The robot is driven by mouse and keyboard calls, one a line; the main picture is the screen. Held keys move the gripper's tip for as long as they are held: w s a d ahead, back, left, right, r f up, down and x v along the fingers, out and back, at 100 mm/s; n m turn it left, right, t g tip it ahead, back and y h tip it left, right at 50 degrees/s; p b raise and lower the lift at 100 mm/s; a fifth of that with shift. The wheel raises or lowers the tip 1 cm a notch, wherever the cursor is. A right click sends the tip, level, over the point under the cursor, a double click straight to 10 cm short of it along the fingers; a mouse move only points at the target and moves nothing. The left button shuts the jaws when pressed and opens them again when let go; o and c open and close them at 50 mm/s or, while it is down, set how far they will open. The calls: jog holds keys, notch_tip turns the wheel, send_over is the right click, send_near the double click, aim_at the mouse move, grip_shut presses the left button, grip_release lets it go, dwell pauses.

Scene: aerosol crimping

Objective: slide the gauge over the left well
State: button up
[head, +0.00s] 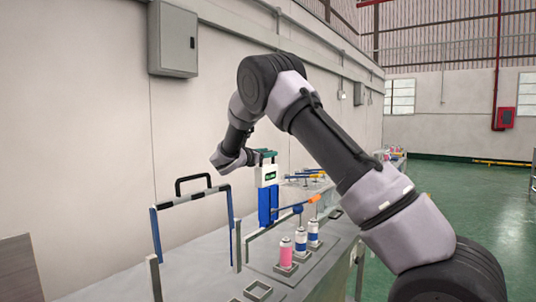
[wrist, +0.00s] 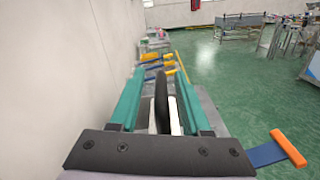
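The gauge, a white box (head: 266,176) with a small green display, stands on blue legs beside the wall in the head view. My gripper (head: 266,153) is at its top. In the wrist view, a black upright handle (wrist: 163,100) with white body on both sides lies between the teal fingers of my gripper (wrist: 162,70). Gaps show between the handle and both fingers, so my gripper looks open around it. The gauge's top is partly hidden by the gripper in the head view. I cannot tell which opening is the left well.
An empty square holder (head: 258,290) is nearer. A blue-posted frame with a black handle (head: 193,184) stands left. An orange-tipped blue lever (head: 295,207) juts out above the cans.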

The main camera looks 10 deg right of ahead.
notch_tip(320, 180, up, 10)
dwell(0.6)
jog(key=shift+d, duration=0.1)
